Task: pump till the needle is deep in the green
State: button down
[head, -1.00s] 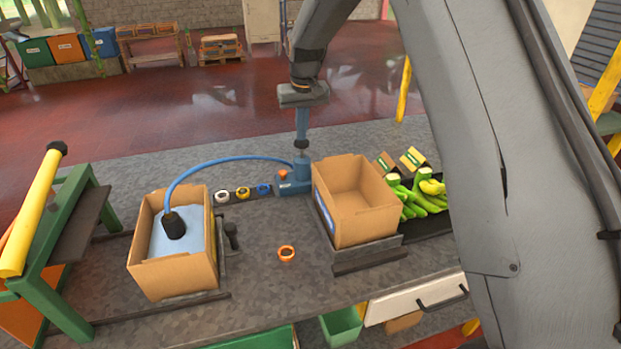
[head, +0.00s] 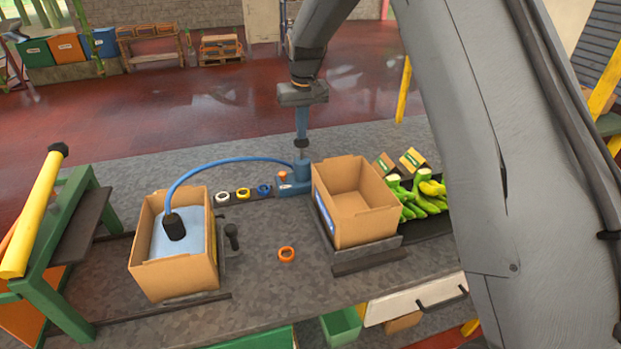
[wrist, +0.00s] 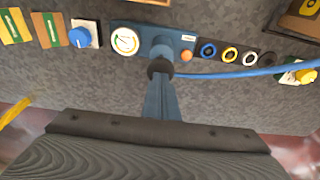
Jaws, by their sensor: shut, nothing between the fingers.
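The blue pump (head: 298,179) stands at the back of the bench. Its gauge (wrist: 125,41) shows in the wrist view with a white dial; the needle is too small to read surely. My gripper (head: 302,146) points down at the top of the pump. In the wrist view my gripper (wrist: 160,72) is shut at the dark pump knob (wrist: 160,65), with nothing seen between the fingers. A blue hose (head: 215,163) arches from the pump to a black nozzle (head: 173,227) on a pale blue bag in the left cardboard box (head: 180,279).
An open cardboard box (head: 369,224) stands right of the pump, with green and yellow bananas (head: 428,194) beyond it. An orange ring (head: 286,254) lies on the bench. Several coloured rings (head: 243,193) sit left of the pump.

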jog(key=shift+f+b, duration=0.55)
jog(key=shift+f, duration=0.7)
jog(key=shift+r+p, duration=0.6)
jog(key=shift+r, duration=0.8)
notch_tip(320, 180, up, 8)
jog(key=p, duration=0.3)
jog(key=shift+p, duration=0.4)
